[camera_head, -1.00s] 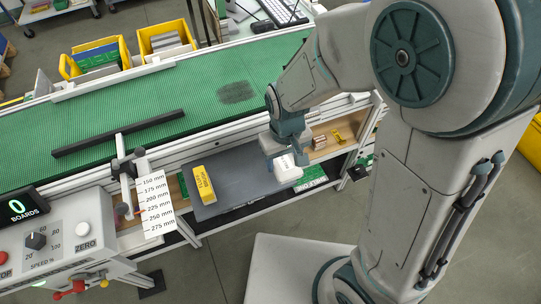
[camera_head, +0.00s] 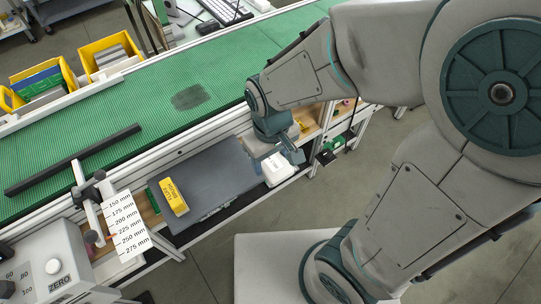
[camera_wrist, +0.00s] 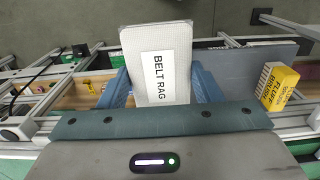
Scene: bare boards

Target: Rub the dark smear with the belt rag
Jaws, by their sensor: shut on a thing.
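The dark smear (camera_head: 188,97) is a blackish patch on the green conveyor belt (camera_head: 150,100), left of my arm in the head view. The belt rag (camera_head: 276,169) is a white block held by my gripper (camera_head: 277,150) over the right end of the grey tray. In the wrist view the belt rag (camera_wrist: 160,65) stands between the two blue fingers of my gripper (camera_wrist: 161,88), its label facing the camera. The gripper is shut on it. Whether the rag touches the tray below cannot be told.
A black bar (camera_head: 75,160) crosses the belt at left, near a measuring card (camera_head: 127,226). Yellow bins (camera_head: 108,55) stand beyond the belt. The belt around the smear is clear.

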